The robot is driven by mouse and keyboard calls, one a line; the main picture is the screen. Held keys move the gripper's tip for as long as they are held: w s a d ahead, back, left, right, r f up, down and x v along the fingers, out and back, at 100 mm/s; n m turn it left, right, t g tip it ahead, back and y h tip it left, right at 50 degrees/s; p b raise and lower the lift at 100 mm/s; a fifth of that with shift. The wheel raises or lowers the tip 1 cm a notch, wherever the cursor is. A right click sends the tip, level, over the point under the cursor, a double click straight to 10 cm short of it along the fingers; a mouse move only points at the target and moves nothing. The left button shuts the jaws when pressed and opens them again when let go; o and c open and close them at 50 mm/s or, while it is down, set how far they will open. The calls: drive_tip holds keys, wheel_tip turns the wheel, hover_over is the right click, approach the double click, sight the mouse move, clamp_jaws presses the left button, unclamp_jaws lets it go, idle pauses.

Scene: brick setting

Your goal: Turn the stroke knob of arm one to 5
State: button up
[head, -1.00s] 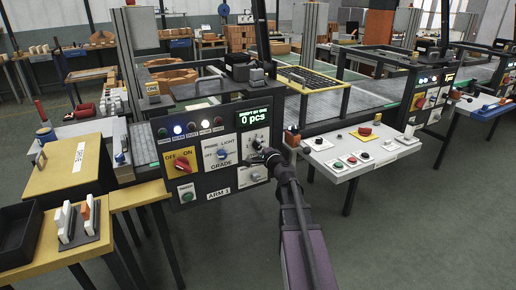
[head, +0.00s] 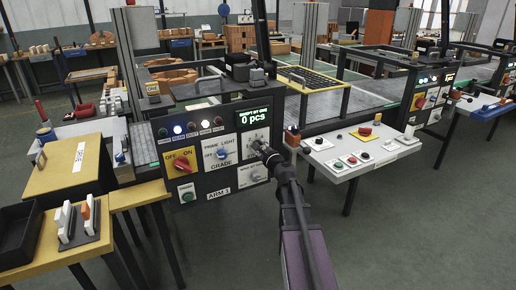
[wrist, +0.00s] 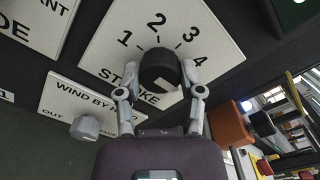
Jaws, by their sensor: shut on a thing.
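The stroke knob (wrist: 160,66) is a dark round knob on a white plate (wrist: 215,45) marked STROKE, with numbers 1 to 4 showing around it. No 5 can be made out; the right finger covers part of the plate past 4. My gripper (wrist: 160,92) is shut on the knob, one finger on each side. I cannot tell which number the knob points to. In the head view my gripper (head: 264,151) reaches the ARM 1 panel (head: 215,182) and hides most of the knob.
A smaller grey knob (wrist: 86,127) on the WIND plate sits below left of the stroke knob. A grey side table (head: 350,150) stands right.

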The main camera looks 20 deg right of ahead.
idle(0.4)
drive_tip(key=o, duration=1.2)
drive_tip(key=shift+c, duration=0.2)
drive_tip(key=shift+s, duration=0.15)
drive_tip(key=s, duration=1.1)
drive_tip(key=shift+s+d, duration=0.2)
drive_tip(key=shift+s, duration=0.2)
